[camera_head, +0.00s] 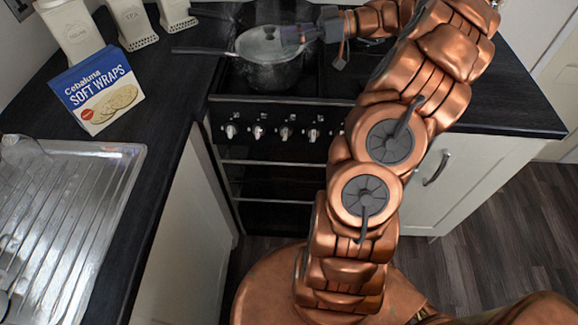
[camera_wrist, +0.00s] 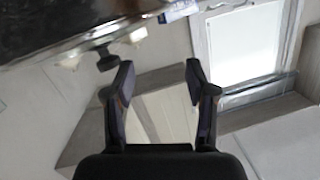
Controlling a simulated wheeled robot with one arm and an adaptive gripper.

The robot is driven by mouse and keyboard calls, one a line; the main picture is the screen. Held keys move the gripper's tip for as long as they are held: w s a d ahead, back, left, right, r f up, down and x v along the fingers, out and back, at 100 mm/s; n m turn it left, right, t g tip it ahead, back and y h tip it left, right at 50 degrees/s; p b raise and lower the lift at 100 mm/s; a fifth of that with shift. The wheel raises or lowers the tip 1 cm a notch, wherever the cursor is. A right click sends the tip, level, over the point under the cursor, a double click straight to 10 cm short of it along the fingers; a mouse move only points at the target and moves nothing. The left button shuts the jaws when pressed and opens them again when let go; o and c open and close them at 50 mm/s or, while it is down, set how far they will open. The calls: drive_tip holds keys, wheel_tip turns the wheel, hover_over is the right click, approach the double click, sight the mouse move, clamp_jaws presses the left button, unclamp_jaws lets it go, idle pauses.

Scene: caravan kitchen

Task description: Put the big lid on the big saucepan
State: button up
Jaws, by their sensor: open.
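The big saucepan (camera_head: 275,76) is a shiny metal pan on the hob, with a dark handle pointing left. The silvery big lid (camera_head: 262,46) lies over its top; I cannot tell whether it is fully seated. My gripper (camera_head: 296,34) is at the right side of the lid, close to its knob. In the wrist view my gripper (camera_wrist: 158,75) is open with nothing between its fingers. A dark knob (camera_wrist: 106,60) shows just beyond the left fingertip, on a shiny surface (camera_wrist: 60,28) that looks like the lid.
Another dark pan handle (camera_head: 212,14) shows behind the saucepan. A soft wraps box (camera_head: 98,92) and several cream canisters (camera_head: 130,22) stand on the left worktop. A metal draining board (camera_head: 75,215) is at the front left. The right worktop (camera_head: 510,105) is clear.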

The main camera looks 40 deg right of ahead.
drive_tip(key=s+a+f+m+g+h, duration=0.15)
drive_tip(key=s+a+g, duration=0.4)
drive_tip(key=a, duration=0.75)
drive_tip(key=s+a+f+m+g+h, duration=0.15)
drive_tip(key=s+a+g+h, duration=0.35)
drive_tip(key=a, duration=0.9)
drive_tip(key=s+d+f+m+h, duration=0.1)
drive_tip(key=s+f+m+h, duration=0.2)
drive_tip(key=s, duration=0.7)
drive_tip(key=s+d+f+m+h, duration=0.1)
drive_tip(key=s+f+m+h, duration=0.1)
drive_tip(key=s, duration=0.8)
drive_tip(key=shift+s+d+f+m+h, duration=0.3)
drive_tip(key=shift+s+f+m+h, duration=0.15)
drive_tip(key=shift+h, duration=0.7)
drive_tip(key=shift+w, duration=0.1)
